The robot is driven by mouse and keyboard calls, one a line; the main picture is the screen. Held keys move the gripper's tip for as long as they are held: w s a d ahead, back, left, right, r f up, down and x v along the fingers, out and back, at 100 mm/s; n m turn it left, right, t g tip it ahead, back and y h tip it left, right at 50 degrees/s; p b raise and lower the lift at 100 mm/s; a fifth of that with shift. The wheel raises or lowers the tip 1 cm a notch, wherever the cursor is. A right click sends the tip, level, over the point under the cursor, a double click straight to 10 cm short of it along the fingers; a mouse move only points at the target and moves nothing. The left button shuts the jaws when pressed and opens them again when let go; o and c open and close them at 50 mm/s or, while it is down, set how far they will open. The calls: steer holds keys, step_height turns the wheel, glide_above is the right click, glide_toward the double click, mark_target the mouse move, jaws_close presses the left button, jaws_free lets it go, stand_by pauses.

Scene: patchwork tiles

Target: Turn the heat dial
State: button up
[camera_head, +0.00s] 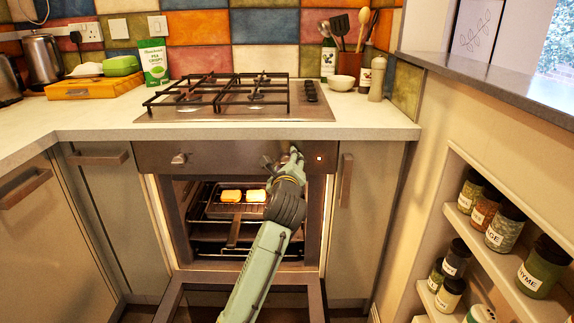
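The oven's control panel (228,156) runs below the counter edge. A metal dial (179,159) shows at its left. My gripper (287,158) is up against the right part of the panel, just left of a small lit spot (319,157). A dial at the gripper's fingertips is mostly hidden, and I cannot tell whether the fingers touch it. The fingers are too small to tell open or shut. The oven door (240,291) is folded down open, and a tray on a rack inside holds two yellowish pieces (243,196).
My arm crosses in front of the open oven. A gas hob (235,96) with black knobs is on the counter above. Cupboard handles (346,180) flank the oven. A shelf of spice jars (505,227) stands at the right.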

steer(key=shift+s, duration=0.1)
steer(key=s+r, duration=0.1)
steer(key=s, duration=1)
steer(key=shift+s+r, duration=0.15)
steer(key=shift+s, duration=0.25)
steer(key=shift+a, duration=0.1)
